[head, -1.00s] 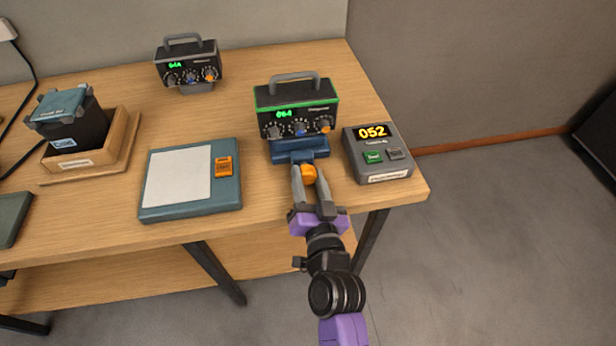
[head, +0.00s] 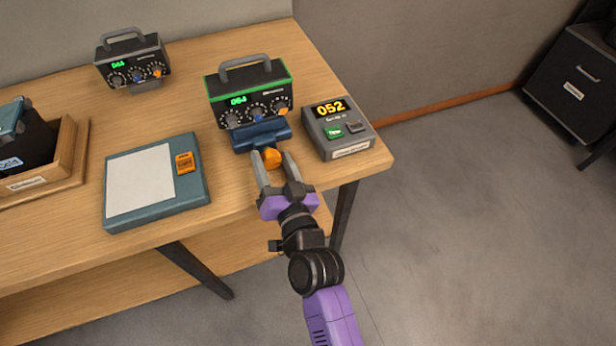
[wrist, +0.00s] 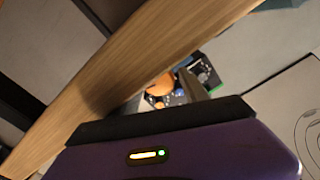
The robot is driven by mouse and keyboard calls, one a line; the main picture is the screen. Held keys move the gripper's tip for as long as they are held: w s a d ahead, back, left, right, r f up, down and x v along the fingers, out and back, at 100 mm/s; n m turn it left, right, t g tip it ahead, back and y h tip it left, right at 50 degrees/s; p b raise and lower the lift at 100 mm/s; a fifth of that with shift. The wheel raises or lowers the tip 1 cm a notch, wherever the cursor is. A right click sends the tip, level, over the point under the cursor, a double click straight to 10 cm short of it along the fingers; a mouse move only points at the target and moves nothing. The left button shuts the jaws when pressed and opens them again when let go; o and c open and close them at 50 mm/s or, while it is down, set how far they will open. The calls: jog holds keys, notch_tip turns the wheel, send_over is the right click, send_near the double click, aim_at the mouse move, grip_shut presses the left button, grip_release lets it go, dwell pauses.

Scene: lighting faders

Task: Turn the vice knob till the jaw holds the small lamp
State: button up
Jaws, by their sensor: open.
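The blue vice (head: 262,137) stands near the front edge of the table, with a round orange knob (head: 272,158) facing me. A black box with a green-edged front, dials and a handle (head: 248,92) sits right above the vice; no separate lamp is clear, and the jaw's hold cannot be told. My gripper (head: 271,157) is open, with one finger on each side of the knob and visible gaps. In the wrist view the orange knob (wrist: 160,85) shows beside a grey finger (wrist: 190,85); the vice jaw is not clear there.
A grey display box reading 052 (head: 337,127) stands close right of the vice. A teal pad with a white panel (head: 155,181) lies left. A similar black box (head: 132,62) stands behind. A wooden tray (head: 66,142) is at far left. The table's front edge runs below my gripper.

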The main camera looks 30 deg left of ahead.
jog(key=shift+d+f, duration=0.1)
jog(key=shift+f, duration=0.25)
jog(key=shift+n, duration=0.9)
jog(key=n, duration=0.5)
jog(key=shift+s+r, duration=0.1)
jog(key=shift+r, duration=0.1)
jog(key=s+d+m+t+h, duration=0.1)
jog(key=s+d, duration=0.3)
jog(key=d, duration=0.6)
jog(key=s+d+m+t+h+b, duration=0.1)
jog(key=s+d+m+t+h, duration=0.1)
jog(key=d, duration=0.8)
jog(key=s+d+m+t+h+b, duration=0.1)
jog(key=s+d+m+h, duration=0.3)
jog(key=d, duration=0.6)
jog(key=shift+s+d+f+m+t, duration=0.3)
jog(key=shift+s+f+m+t, duration=0.15)
jog(key=shift+s, duration=0.7)
jog(key=shift+r, duration=0.1)
jog(key=shift+c, duration=0.4)
jog(key=c, duration=0.5)
